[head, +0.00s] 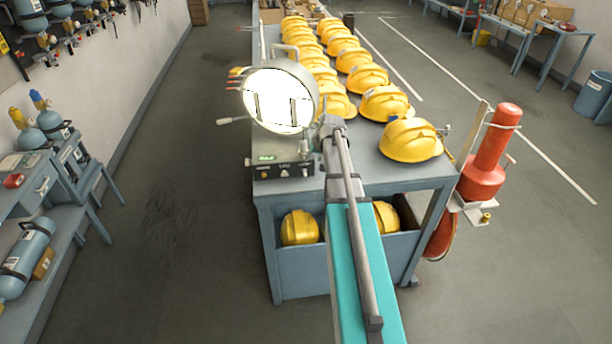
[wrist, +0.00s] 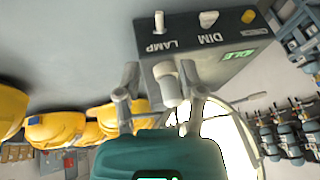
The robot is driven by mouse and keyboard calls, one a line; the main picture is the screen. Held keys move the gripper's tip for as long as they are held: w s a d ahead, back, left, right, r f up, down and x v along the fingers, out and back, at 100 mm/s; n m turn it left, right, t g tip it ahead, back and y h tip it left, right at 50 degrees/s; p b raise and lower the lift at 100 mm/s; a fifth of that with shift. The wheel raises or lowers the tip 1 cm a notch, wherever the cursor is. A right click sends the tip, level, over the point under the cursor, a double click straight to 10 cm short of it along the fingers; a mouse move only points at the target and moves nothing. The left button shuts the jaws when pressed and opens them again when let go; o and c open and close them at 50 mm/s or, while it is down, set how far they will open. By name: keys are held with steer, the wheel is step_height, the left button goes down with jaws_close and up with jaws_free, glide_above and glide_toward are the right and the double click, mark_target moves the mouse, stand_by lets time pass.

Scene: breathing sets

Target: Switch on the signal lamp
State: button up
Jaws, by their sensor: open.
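The signal lamp (head: 280,97) stands at the near left of the helmet table, its round face bright white and glowing. Its control box (head: 284,171) sits below with a green display. In the wrist view the box (wrist: 210,45) appears upside down, with a pale toggle (wrist: 159,21) by the word LAMP, a knob (wrist: 208,18) by DIM and a yellow button (wrist: 248,16). The bright lamp face (wrist: 232,140) shows beyond my gripper. My gripper (wrist: 163,82) is open, its fingers either side of a grey round part in the picture; I cannot tell if they touch it.
Yellow helmets (head: 411,140) fill the table (head: 375,168) behind and right of the lamp; more lie on the shelf below. A red cylinder (head: 489,155) stands at the table's right corner. A bench with blue tanks (head: 28,258) is at left. The floor (head: 175,200) between is clear.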

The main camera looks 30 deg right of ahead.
mark_target(305, 173)
steer(key=shift+b+x, duration=4.75)
steer(key=shift+x, duration=0.8)
steer(key=shift+c, duration=0.2)
jaws_close()
